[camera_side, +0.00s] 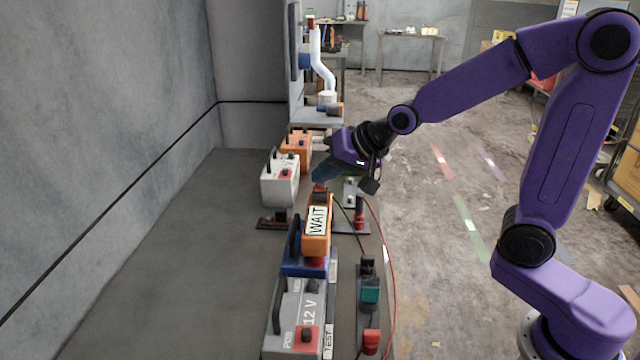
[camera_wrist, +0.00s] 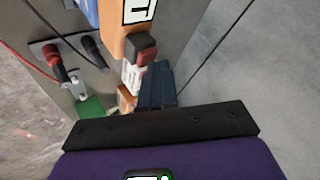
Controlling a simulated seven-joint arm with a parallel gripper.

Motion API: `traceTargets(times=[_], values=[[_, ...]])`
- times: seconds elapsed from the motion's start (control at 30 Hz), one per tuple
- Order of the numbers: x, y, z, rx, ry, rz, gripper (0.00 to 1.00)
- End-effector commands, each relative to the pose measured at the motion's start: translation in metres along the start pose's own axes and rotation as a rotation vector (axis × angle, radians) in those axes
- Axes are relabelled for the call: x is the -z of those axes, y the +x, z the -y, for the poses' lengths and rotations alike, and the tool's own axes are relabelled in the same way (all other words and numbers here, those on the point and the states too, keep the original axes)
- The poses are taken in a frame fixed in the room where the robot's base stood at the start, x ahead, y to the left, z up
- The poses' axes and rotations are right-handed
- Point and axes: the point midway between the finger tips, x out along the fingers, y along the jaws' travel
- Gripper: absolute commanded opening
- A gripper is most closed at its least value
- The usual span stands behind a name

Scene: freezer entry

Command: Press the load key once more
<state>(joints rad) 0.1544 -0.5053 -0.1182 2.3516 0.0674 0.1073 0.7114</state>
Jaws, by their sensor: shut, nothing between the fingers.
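The orange tester (camera_side: 317,238) stands in a blue cradle (camera_side: 305,265) on the bench, its display reading WAIT. A dark and red key (camera_side: 320,189) sits at its far top end. In the wrist view the tester (camera_wrist: 115,30) is at the top, and the key (camera_wrist: 141,50) projects toward my fingers. My gripper (camera_side: 323,175) is shut and empty, its bluish fingers just above and beyond the key in the side view. In the wrist view the fingers (camera_wrist: 157,88) are beside the key. I cannot tell whether they touch it.
A grey 12 V battery (camera_side: 295,318) marked TEST stands in front. A white battery (camera_side: 280,182) and an orange one (camera_side: 296,145) stand behind. Red and black leads and a teal clamp (camera_side: 370,290) line the bench's right edge. The bench's left side is clear.

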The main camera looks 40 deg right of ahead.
Motion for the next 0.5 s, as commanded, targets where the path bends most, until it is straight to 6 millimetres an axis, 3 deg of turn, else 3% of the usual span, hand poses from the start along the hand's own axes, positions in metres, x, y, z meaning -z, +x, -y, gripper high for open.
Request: traceTargets(times=[0.5], values=[[0.0016,-0.0026,0.002,-0.001,0.0,0.001,0.0]])
